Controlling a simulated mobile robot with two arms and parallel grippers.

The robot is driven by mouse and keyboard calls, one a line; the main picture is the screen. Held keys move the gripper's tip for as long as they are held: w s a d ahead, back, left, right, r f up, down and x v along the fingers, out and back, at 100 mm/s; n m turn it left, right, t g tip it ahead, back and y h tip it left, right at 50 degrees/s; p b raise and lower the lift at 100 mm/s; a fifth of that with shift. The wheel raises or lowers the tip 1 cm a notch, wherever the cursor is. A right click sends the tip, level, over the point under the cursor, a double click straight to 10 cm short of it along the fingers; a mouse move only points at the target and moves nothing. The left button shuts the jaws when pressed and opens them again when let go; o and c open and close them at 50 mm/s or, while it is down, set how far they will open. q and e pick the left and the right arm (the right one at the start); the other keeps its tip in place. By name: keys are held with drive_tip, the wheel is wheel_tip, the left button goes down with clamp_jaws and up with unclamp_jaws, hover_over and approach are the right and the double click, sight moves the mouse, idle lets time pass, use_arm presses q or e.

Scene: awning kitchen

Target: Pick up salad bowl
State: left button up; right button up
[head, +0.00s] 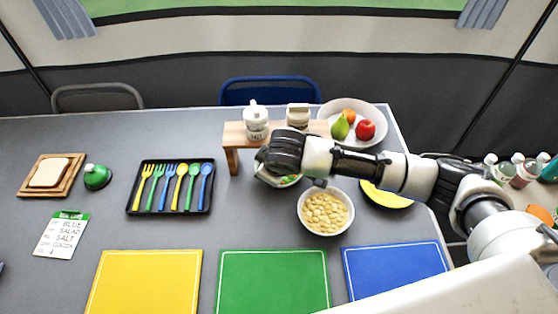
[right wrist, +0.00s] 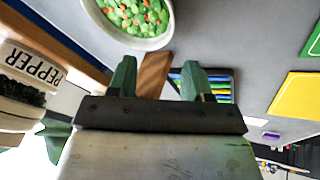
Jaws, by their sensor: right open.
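The salad bowl (right wrist: 168,38), white with green and orange pieces, shows at the top of the right wrist view, cut off by the edge. In the head view only a sliver of the salad bowl (head: 290,181) shows from under my right wrist. My right gripper (right wrist: 156,78) is open and empty, its two green fingers apart. The bowl lies just beyond the fingertips, nearer the left finger in that view, and is not between them. In the head view my arm hides the fingers. My left gripper is in neither view.
A wooden riser (head: 232,140) with shakers stands behind my wrist. A bowl of pale yellow pieces (head: 325,211), a fruit bowl (head: 373,110) and a yellow plate (head: 385,196) are close by. A black cutlery tray (head: 134,188) lies left; coloured mats (head: 273,282) lie in front.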

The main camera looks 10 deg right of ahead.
sight(288, 180)
drive_tip(key=x, duration=0.9)
drive_tip(key=shift+s+a+f, duration=0.1)
drive_tip(key=shift+s+f, duration=0.1)
drive_tip(key=shift+s, duration=0.1)
drive_tip(key=shift+s, duration=0.15)
clamp_jaws()
